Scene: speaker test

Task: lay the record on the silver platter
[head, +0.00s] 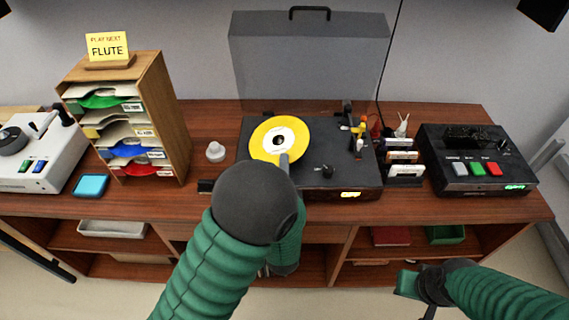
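A yellow record (262,142) with a white label and dark centre is over the left part of the dark turntable (318,178). No silver platter shows; the record covers the place where it would be. My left gripper (285,161) is at the record's near edge, with a grey finger tip overlapping its rim. My own wrist hides most of this gripper, so its grip on the record and any gap beneath cannot be told. My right gripper (412,286) is low at the bottom right, in front of the cabinet, away from the record; its fingers are unclear.
The turntable's clear lid (308,60) stands open behind. A wooden sleeve rack (165,120) with a FLUTE sign (107,49) is at left, beside a white device (40,155). A black button box (478,160) is at right. A small silver knob-like piece (215,152) stands left of the turntable.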

